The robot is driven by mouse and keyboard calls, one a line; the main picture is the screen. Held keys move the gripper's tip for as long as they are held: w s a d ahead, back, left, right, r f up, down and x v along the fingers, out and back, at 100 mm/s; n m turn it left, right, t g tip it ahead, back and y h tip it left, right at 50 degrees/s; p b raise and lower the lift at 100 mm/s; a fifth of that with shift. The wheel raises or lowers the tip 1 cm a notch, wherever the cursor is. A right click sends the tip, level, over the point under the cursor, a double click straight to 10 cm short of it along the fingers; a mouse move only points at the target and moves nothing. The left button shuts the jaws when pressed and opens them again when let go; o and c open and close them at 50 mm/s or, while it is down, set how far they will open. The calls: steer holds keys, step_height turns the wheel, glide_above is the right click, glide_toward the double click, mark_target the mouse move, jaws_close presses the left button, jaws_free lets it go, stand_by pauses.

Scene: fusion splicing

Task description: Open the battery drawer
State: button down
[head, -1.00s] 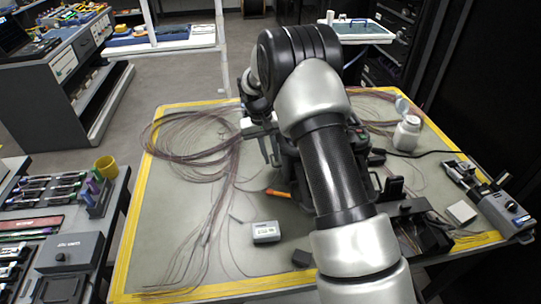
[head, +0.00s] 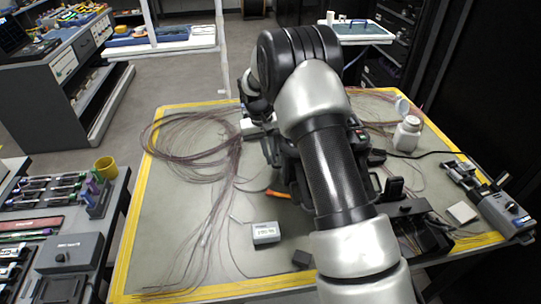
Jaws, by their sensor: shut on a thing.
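The dark fusion splicer (head: 294,172) stands on the work mat, mostly hidden behind my arm. Its battery drawer is on the side by my fingers, but I cannot make out its outline or how far out it is. My gripper (head: 270,152) is at the splicer's left side, fingers pointing down, shut on what appears to be the drawer's edge. The contact itself is small and partly covered by my wrist.
Fibre coils (head: 190,135) lie on the yellow-edged mat (head: 160,225) left of the splicer. A grey labelled box (head: 266,233) and an orange-handled tool (head: 279,193) lie in front. A white bottle (head: 406,134) and a grey device (head: 505,212) stand at right.

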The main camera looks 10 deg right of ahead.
steer(key=shift+a+r, duration=0.1)
stand_by(0.8)
steer(key=a, duration=0.9)
steer(key=shift+w, duration=0.1)
steer(key=c, duration=2.2)
jaws_free()
steer(key=shift+d, duration=0.1)
steer(key=a+r, duration=0.1)
steer(key=r, duration=0.4)
steer(key=a+r+p, duration=0.1)
steer(key=r, duration=0.5)
steer(key=a+r+p, duration=0.1)
steer(key=r, duration=0.5)
steer(key=shift+r, duration=0.1)
